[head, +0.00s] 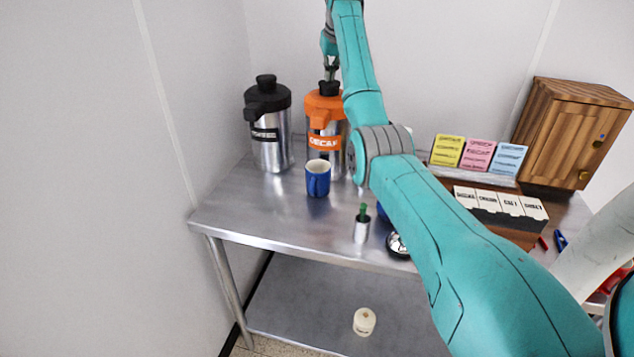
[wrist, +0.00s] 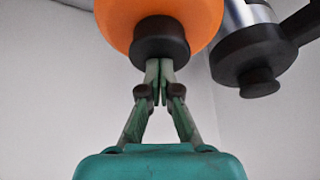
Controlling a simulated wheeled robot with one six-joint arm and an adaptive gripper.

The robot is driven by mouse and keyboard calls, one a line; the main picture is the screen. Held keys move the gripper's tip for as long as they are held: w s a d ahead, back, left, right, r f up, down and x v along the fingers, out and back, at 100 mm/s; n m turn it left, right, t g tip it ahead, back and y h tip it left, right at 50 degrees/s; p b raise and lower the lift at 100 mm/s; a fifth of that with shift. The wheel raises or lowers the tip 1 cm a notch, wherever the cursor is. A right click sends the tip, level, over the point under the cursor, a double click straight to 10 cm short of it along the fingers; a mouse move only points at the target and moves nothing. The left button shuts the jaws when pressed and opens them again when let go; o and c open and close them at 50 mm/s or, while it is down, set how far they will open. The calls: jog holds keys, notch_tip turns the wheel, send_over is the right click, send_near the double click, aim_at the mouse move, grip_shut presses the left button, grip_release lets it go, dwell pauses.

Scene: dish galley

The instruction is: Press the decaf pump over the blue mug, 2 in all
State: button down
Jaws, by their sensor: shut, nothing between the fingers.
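The decaf dispenser (head: 326,142) is a steel airpot with an orange lid and label, standing at the back of the steel table. Its black pump knob (head: 329,89) is on top and also shows in the wrist view (wrist: 158,38). The blue mug (head: 318,181) stands upright on the table in front of the dispenser. My gripper (head: 330,74) is directly above the knob, pointing down. In the wrist view my gripper (wrist: 160,64) has its fingertips together, empty, at the knob. I cannot tell whether they touch it.
A black-topped airpot (head: 269,135) stands close to the left. Colored packets (head: 478,154), a labelled box (head: 500,208) and a wooden cabinet (head: 568,135) stand right. A white jar (head: 364,321) is on the lower shelf.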

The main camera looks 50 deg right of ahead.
jog(key=shift+f, duration=1.1)
jog(key=shift+r, duration=1.9)
jog(key=shift+f, duration=0.1)
